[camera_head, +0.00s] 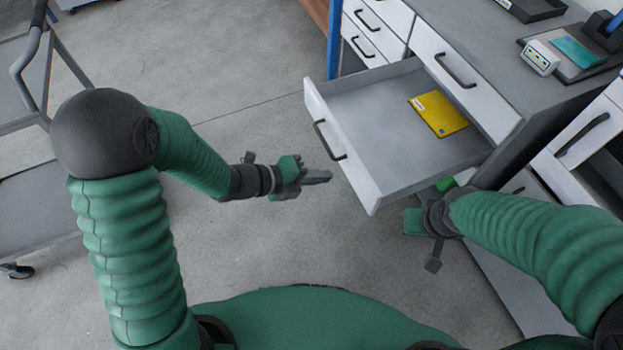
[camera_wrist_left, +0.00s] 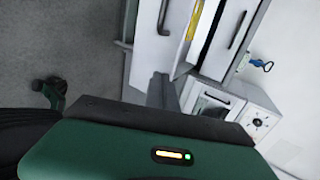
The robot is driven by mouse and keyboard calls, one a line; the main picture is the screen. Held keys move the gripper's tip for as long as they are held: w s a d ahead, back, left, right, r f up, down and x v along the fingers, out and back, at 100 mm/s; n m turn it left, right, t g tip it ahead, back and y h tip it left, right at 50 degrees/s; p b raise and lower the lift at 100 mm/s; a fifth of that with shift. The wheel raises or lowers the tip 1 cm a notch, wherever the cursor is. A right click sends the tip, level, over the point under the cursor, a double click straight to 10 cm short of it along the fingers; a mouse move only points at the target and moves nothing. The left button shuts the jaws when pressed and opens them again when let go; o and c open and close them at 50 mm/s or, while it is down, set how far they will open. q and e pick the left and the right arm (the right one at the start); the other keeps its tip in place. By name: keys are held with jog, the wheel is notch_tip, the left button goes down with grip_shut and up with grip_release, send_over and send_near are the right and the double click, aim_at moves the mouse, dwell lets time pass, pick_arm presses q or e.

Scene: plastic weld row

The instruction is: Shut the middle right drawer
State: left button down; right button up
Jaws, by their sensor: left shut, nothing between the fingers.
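The middle right drawer (camera_head: 386,145) is pulled far out of the grey-topped cabinet, below a shut drawer, in the head view. Its white front has a dark bar handle (camera_head: 328,140); the front (camera_wrist_left: 147,50) also shows in the left wrist view. A yellow flat item (camera_head: 438,114) lies inside the drawer. My left gripper (camera_head: 328,177) is shut and empty, its tips just outside the drawer front, left of its near end; I see no clear contact.
The shut upper drawer (camera_head: 465,85) sits above the open one. Shut drawers (camera_head: 365,35) stand behind at the left, beside a blue post (camera_head: 334,40). A grey cart (camera_head: 38,200) stands far left. The floor (camera_head: 250,100) left of the drawer is clear.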

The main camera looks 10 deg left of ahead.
aim_at(358, 170)
pick_arm(q)
jog(key=x, duration=0.2)
jog(key=b+x, duration=0.1)
jog(key=x, duration=0.1)
jog(key=r+x, duration=0.1)
jog(key=x, duration=0.1)
jog(key=shift+w+d+b, duration=0.25)
jog(key=shift+d+b, duration=0.1)
jog(key=shift+d, duration=0.3)
jog(key=shift+w+d, duration=0.3)
jog(key=shift+d, duration=0.15)
